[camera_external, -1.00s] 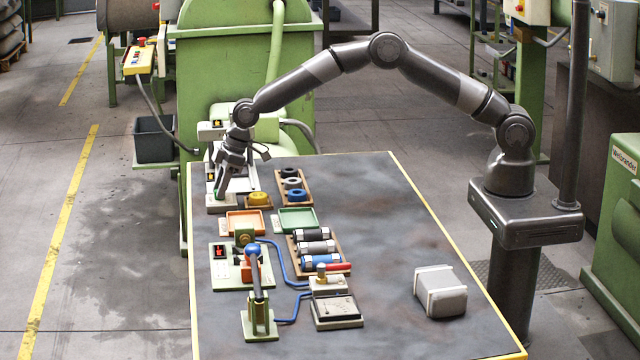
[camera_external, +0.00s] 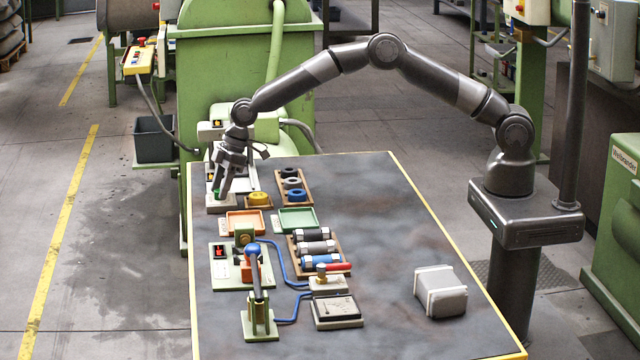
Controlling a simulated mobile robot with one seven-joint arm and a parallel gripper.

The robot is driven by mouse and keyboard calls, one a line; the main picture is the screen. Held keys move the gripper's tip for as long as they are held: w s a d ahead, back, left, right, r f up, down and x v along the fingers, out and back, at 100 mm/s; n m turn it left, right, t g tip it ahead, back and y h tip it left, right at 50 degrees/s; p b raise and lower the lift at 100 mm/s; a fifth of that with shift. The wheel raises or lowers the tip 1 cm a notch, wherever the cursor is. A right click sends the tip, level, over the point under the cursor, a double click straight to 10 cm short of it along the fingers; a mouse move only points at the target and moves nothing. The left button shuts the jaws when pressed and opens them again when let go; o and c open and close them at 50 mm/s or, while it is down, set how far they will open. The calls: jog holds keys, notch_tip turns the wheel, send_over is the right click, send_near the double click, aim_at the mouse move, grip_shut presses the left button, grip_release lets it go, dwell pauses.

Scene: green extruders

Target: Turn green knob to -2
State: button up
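My gripper (camera_external: 221,192) points down at the far left corner of the table, over a small pale box (camera_external: 222,208). A small bit of green (camera_external: 216,192), which looks like the green knob, shows at the fingertips just above this box. The fingers hide most of it, so I cannot read its setting or any scale. I cannot tell whether the fingers are closed on the knob or only beside it.
Close by are a yellow ring (camera_external: 258,198), a rack of rings (camera_external: 292,186), an orange tray (camera_external: 244,222) and a green tray (camera_external: 297,219). The table's right side is mostly clear except a grey block (camera_external: 440,291).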

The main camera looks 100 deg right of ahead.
jog(key=v, duration=1)
jog(key=shift+r, duration=0.35)
jog(key=shift+s, duration=0.1)
jog(key=s+a+r+m+h, duration=0.1)
jog(key=s+a+r, duration=0.2)
jog(key=s+r, duration=0.85)
jog(key=s+a+r+h, duration=0.1)
jog(key=s+a+r, duration=0.2)
jog(key=s+r, duration=0.8)
jog(key=s+f+m, duration=0.1)
jog(key=s+f, duration=0.2)
jog(key=s, duration=1.2)
jog(key=s+f+m+t, duration=0.1)
jog(key=s+f, duration=0.2)
jog(key=s, duration=1.2)
jog(key=shift+a+f+m, duration=0.25)
jog(key=shift+m, duration=0.05)
